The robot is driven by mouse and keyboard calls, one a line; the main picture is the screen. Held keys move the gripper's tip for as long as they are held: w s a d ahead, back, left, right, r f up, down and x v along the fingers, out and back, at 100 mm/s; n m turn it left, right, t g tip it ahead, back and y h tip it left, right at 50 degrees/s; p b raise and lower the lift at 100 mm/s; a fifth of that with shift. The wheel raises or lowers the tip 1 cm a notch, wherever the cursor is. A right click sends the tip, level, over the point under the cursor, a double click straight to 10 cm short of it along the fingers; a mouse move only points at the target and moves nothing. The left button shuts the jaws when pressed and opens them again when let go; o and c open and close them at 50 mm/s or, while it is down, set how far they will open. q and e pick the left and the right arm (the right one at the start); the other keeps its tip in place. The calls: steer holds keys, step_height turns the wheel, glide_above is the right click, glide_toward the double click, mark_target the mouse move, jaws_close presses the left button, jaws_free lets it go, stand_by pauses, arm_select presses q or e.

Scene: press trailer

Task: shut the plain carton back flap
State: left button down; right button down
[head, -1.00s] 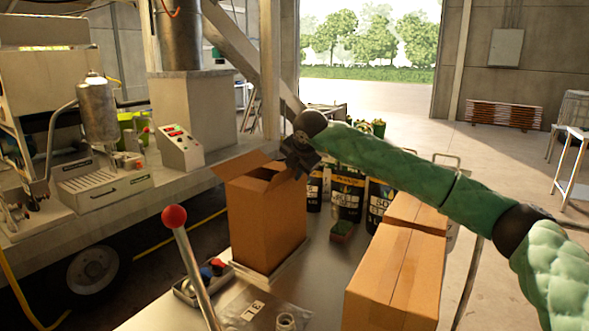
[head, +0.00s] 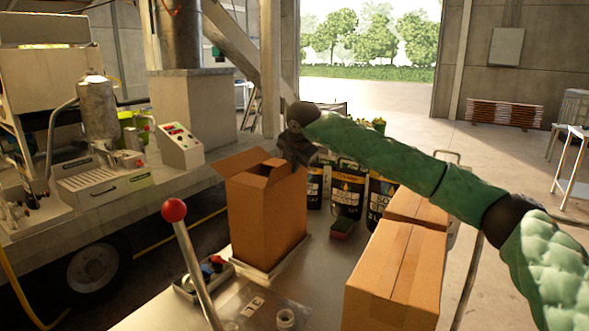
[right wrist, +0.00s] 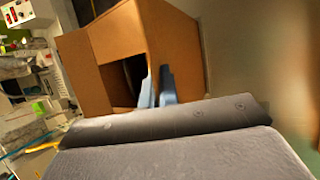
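The plain carton (head: 265,220) stands upright on the metal table in the head view. A flap (head: 238,162) at its top left stands up and leans outward, and part of the top is open. My right gripper (head: 299,166) is at the carton's top right back edge, hiding the flap area there. In the right wrist view the carton (right wrist: 178,45) shows its dark opening, with my right gripper's bluish fingers (right wrist: 157,86) close together beside it. Whether they touch the cardboard is unclear. My left gripper is not in view.
Closed cartons (head: 395,270) stand at the table's right. A red-knobbed lever (head: 175,211) rises in front, near a small tray (head: 205,278). A press trailer (head: 90,200) is on the left.

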steer(key=shift+w+a+h, duration=0.1)
steer(key=shift+a+h, duration=0.05)
steer(key=shift+h, duration=0.25)
steer(key=shift+w+a+r+n+g+h+b, duration=0.1)
steer(key=shift+w+a+n+g+h+b, duration=0.15)
steer(key=shift+g+h+b, duration=0.6)
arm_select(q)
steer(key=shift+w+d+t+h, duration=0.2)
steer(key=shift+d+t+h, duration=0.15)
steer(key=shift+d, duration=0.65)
arm_select(e)
steer(key=shift+w+a+n+g+h, duration=0.15)
steer(key=shift+a+n+g+h, duration=0.2)
steer(key=shift+g+h, duration=0.5)
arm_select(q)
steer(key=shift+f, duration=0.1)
arm_select(e)
steer(key=c, duration=1.6)
jaws_free()
steer(key=shift+c, duration=0.2)
steer(key=shift+r, duration=0.1)
